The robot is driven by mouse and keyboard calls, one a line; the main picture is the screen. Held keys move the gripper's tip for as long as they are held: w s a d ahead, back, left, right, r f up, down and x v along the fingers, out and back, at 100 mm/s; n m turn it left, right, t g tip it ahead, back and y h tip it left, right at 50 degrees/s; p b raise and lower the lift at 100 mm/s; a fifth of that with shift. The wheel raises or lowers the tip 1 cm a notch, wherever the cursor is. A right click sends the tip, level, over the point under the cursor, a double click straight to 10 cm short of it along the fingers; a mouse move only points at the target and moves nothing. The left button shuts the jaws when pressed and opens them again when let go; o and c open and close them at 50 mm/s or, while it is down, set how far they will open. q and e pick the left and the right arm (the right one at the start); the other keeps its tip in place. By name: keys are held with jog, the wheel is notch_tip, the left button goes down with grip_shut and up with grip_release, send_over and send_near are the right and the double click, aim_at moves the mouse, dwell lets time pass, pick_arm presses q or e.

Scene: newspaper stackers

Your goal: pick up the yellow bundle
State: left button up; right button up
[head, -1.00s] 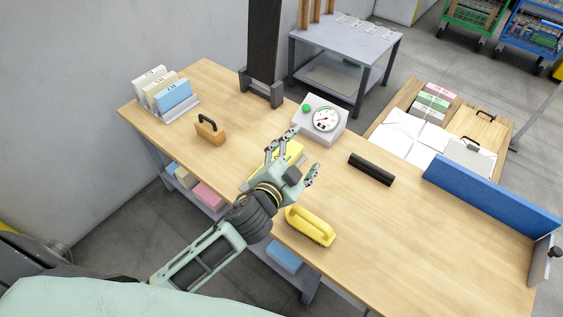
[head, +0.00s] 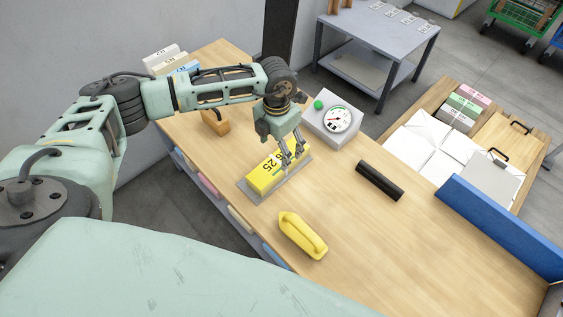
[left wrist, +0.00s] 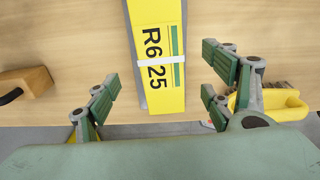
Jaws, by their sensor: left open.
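The yellow bundle (head: 264,174) lies on a thin grey plate (head: 250,192) on the wooden table. It has a white band and black lettering that reads "R6 25" in the left wrist view (left wrist: 157,22). My left gripper (head: 287,158) is over the right end of the bundle in the head view, pointing down. In the left wrist view my left gripper (left wrist: 163,88) is open, with its fingers spread on either side of the bundle and nothing between them gripped. My right gripper is not in view.
A yellow handled tool (head: 302,236) lies near the front edge. A wooden block with a black handle (head: 215,122) stands left of the bundle. A dial scale (head: 333,118) stands behind. A black roll (head: 379,180) and blue panel (head: 497,226) are to the right.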

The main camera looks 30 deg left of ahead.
aim_at(278, 161)
pick_arm(q)
notch_tip(278, 161, down, 7)
jog(key=shift+f+p, duration=0.2)
jog(key=shift+p, duration=0.2)
jog(key=shift+w+r, duration=0.1)
jog(key=c, duration=1.9)
